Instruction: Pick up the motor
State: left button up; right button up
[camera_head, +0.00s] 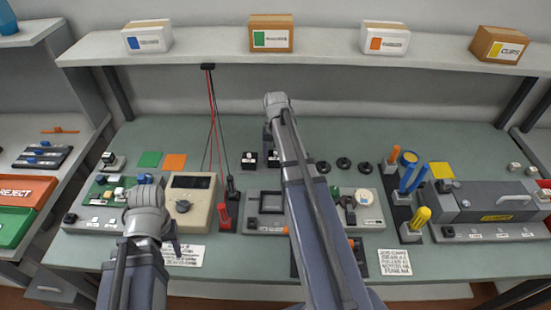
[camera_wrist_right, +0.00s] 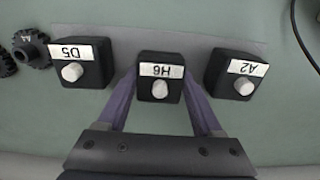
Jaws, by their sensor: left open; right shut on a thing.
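Several small black box-shaped motors with white labels and pale round shafts stand in a row. In the right wrist view, the H6 motor (camera_wrist_right: 160,72) is in the middle, between the D5 motor (camera_wrist_right: 82,60) and the A2 motor (camera_wrist_right: 236,72). My right gripper (camera_wrist_right: 161,100) is shut on the H6 motor, one purple finger on each side. In the head view two motors show, A2 (camera_head: 249,160) and H6 (camera_head: 274,159); my right arm hides D5. My left gripper (camera_head: 172,238) is over the bench front at left, open, mostly hidden by its wrist.
Black gears (camera_head: 343,164) lie to the right of the motors. A beige meter (camera_head: 190,197) with red and black probe leads stands to the left. A grey machine (camera_head: 485,203) is at right. Boxes stand on the shelf (camera_head: 330,56) above.

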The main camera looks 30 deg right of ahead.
aim_at(275, 152)
pick_arm(q)
jog(key=shift+r, duration=0.15)
pick_arm(e)
jog(key=shift+r, duration=0.1)
notch_tip(275, 152, up, 10)
jog(key=p, duration=1)
pick_arm(q)
notch_tip(275, 152, up, 10)
